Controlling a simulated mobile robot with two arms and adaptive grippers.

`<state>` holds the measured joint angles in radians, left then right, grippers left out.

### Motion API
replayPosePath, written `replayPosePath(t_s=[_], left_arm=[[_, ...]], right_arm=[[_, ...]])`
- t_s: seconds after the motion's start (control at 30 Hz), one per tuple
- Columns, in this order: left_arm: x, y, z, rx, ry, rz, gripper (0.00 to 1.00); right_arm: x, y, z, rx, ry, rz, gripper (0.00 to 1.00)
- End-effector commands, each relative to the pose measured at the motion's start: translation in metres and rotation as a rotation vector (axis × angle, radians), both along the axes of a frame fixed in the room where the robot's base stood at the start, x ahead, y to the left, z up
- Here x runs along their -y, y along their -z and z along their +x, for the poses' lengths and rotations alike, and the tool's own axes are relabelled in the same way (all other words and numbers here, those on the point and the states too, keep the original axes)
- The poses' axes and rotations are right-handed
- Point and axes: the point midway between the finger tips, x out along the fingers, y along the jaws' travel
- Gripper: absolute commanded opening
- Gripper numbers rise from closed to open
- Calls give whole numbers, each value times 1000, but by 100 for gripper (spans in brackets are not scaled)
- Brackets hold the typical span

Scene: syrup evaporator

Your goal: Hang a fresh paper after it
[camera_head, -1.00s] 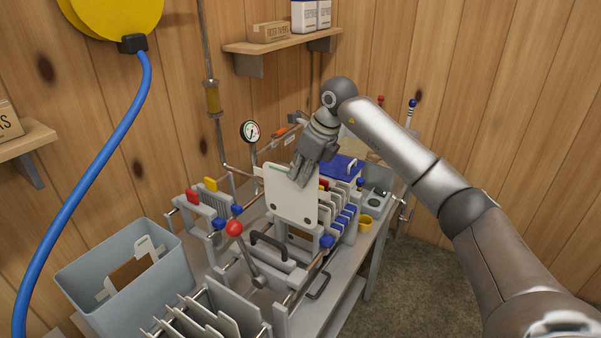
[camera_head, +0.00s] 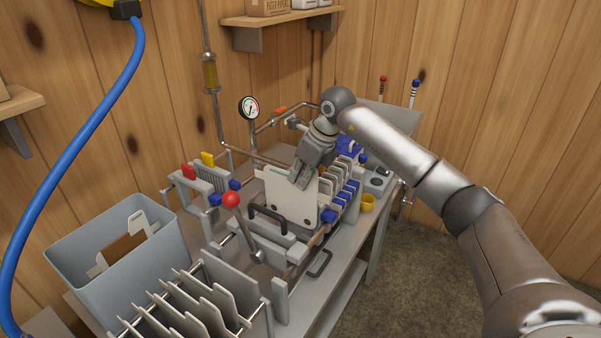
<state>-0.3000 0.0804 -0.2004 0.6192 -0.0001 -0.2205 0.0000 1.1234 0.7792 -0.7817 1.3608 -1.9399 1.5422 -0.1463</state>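A white filter paper (camera_head: 288,203) with two dark holes near its bottom corners hangs upright at the filter press, in front of a row of plates (camera_head: 340,187) with blue grips. My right gripper (camera_head: 301,179) is at the paper's top right edge, with its fingers closed on it. The paper's lower edge is down among the press rails; whether it rests on them is hard to tell. A rack (camera_head: 262,318) of several whitish sheets (camera_head: 205,313) stands in the foreground. My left gripper is out of view.
A grey bin (camera_head: 100,285) with white and brown sheets stands at the left. A red-knobbed lever (camera_head: 231,200) and black handle (camera_head: 268,217) are close to the paper. A blue hose (camera_head: 85,130) hangs left.

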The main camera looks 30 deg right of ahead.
Motion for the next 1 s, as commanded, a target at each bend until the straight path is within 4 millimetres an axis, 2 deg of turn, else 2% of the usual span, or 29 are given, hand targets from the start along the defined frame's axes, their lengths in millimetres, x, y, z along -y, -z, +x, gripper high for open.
replayPosePath(t_s=[0.03, 0.1, 0.57, 1.0], left_arm=[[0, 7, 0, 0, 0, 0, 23], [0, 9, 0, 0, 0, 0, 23], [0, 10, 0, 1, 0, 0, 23], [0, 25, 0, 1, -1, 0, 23]], right_arm=[[0, 9, 0, 0, 0, 0, 0], [0, 13, 0, 1, 1, 1, 0], [0, 16, 0, 0, 0, 0, 0], [0, 39, 0, 0, 0, 0, 0]])
